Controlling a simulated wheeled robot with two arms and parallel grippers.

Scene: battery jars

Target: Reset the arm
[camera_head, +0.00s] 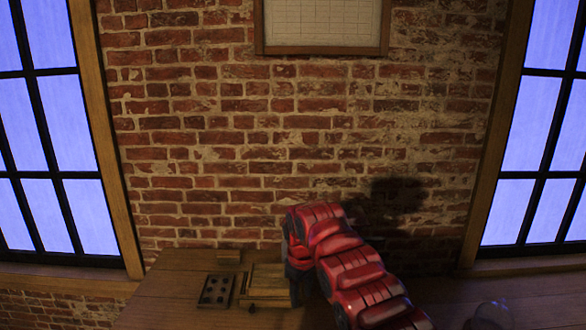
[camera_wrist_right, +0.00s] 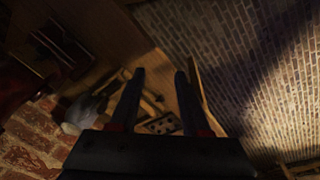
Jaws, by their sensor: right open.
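My right arm comes in from the lower right in the head view, with its dark gripper (camera_head: 300,280) low at the table's middle, beside the wooden box. Its jaws are mostly hidden there by the red arm. In the right wrist view the two dark fingers (camera_wrist_right: 160,76) stand apart with nothing between their tips. My left gripper is in neither view.
A dark tray with holes (camera_head: 215,291) lies on the wooden table (camera_head: 180,262), left of a wooden box (camera_head: 266,281). A small wooden block (camera_head: 229,257) lies behind them. A faint clear jar (camera_head: 492,316) stands at the lower right. A brick wall (camera_head: 250,140) rises behind.

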